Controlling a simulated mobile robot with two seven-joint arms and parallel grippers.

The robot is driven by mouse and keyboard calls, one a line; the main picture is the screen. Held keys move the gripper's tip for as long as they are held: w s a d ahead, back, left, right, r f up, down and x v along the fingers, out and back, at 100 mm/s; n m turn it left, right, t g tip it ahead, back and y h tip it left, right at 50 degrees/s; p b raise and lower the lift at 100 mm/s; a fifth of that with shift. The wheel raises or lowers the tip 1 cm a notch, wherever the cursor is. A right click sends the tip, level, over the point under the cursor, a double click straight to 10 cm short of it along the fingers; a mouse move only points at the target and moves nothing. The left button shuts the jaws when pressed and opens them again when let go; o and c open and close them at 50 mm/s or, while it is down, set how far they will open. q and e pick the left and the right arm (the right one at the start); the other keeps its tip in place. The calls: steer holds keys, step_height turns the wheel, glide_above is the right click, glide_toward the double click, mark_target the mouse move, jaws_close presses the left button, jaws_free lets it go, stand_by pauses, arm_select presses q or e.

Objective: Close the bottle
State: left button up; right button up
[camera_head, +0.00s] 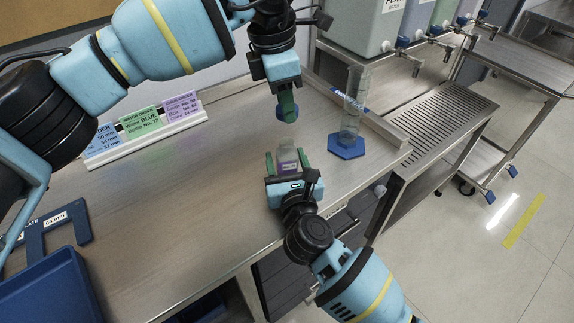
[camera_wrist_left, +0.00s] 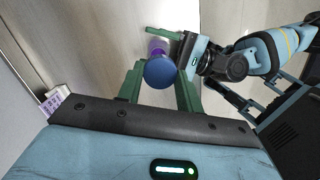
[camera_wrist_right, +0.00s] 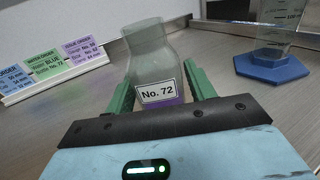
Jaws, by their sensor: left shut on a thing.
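A clear bottle (camera_wrist_right: 150,65) labelled "No. 72", with purple contents low inside, stands at the right part of the bench; it also shows in the head view (camera_head: 287,158). My left gripper (camera_head: 287,100) points down above the bottle, shut on a round blue cap (camera_wrist_left: 160,73). In the head view the cap (camera_head: 287,113) is apart from the bottle's mouth.
A graduated cylinder (camera_head: 354,100) on a blue hexagonal base stands right of the bottle. A holder with order cards (camera_head: 142,122) is at the back left. A blue tray (camera_head: 50,290) and a blue frame (camera_head: 50,230) are at the front left. The mid-bench is clear.

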jaws_close()
arm_select(q)
glide_above(287, 142)
steer(key=shift+s+a+f, duration=0.1)
steer(key=shift+f, duration=1.15)
steer(key=shift+a+f, duration=0.1)
steer(key=shift+f, duration=1.15)
steer(key=shift+f, duration=0.1)
steer(key=shift+f, duration=0.8)
steer(key=shift+f, duration=0.6)
